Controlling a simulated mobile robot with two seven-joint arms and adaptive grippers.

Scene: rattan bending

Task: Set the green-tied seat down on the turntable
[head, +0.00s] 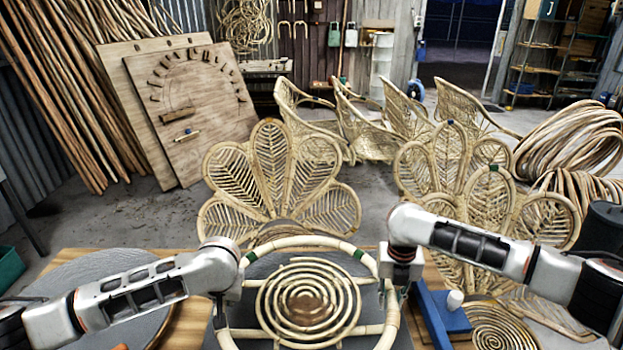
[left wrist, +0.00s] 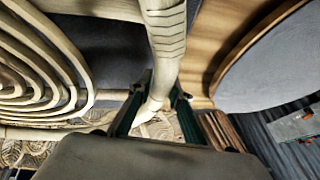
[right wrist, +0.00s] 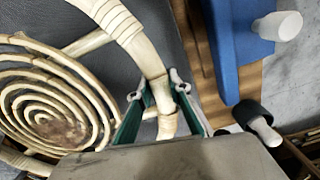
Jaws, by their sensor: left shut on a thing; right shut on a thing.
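The seat is a pale rattan ring (head: 305,242) around a flat spiral, with a dark patch at its middle and green ties on its far rim. My left gripper (head: 219,312) is shut on the ring's left side; the ring also runs through its jaws in the left wrist view (left wrist: 166,40). My right gripper (head: 402,290) is shut on the right side, and the jaws also show in the right wrist view (right wrist: 158,88). A dark grey surface (right wrist: 30,18) lies below the seat; I cannot tell whether they touch. A grey round disc (head: 110,268) lies at the left; I cannot tell which is the turntable.
A blue block with a white peg (head: 454,300) stands right of the seat, near another rattan spiral (head: 500,328). Petal-shaped rattan backs (head: 270,170) stand beyond the seat. Chair frames (head: 365,130), a slotted board (head: 185,105) and rattan coils (head: 570,140) are further back.

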